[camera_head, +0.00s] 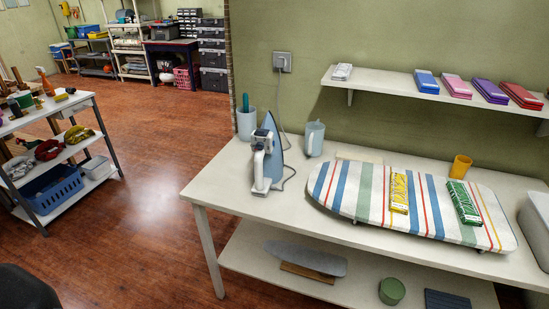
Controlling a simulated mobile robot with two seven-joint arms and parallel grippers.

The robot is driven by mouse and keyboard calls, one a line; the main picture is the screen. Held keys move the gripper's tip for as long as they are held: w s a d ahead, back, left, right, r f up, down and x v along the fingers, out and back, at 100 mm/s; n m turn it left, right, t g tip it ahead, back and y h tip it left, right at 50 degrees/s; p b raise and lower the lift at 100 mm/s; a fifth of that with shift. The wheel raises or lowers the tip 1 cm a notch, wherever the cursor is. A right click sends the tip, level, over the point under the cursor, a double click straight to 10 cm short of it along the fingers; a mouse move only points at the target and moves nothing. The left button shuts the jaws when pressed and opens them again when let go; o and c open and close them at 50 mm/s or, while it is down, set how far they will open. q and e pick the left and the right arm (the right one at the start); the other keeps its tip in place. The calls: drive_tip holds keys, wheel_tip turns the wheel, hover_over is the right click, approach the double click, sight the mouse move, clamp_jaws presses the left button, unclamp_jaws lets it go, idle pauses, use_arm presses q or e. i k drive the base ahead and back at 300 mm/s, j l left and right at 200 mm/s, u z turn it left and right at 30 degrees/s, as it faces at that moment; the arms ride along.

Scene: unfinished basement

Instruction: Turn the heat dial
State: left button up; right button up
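In the head view a white and blue iron (264,160) stands upright on its heel on the white table, near the table's left end. Its soleplate faces right and its handle faces left. A dark blue part (260,134) shows near the top of the handle; I cannot tell whether this is the heat dial. A cord runs from the iron up to the wall outlet (282,62). Neither of my grippers is in view.
A striped ironing board (345,188) with yellow and green folded cloths covers the table's (221,180) right part. A cup (246,124) and a jug (315,138) stand behind the iron. A wall shelf (388,91) is above. Open floor lies left, beside a cart (87,143).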

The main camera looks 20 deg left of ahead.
sight(260, 146)
drive_tip(key=i+j, duration=0.2)
drive_tip(key=j, duration=0.25)
drive_tip(key=i+j, duration=0.15)
drive_tip(key=j, duration=0.3)
drive_tip(key=i+j, duration=0.2)
drive_tip(key=j, duration=0.25)
drive_tip(key=i+j, duration=0.15)
drive_tip(key=j, duration=0.3)
drive_tip(key=i+j, duration=0.2)
drive_tip(key=j, duration=0.25)
drive_tip(key=i+j, duration=0.2)
drive_tip(key=j, duration=0.25)
drive_tip(key=i+j, duration=0.15)
drive_tip(key=j, duration=0.3)
drive_tip(key=i+j, duration=0.2)
drive_tip(key=j, duration=0.25)
drive_tip(key=z, duration=1.8)
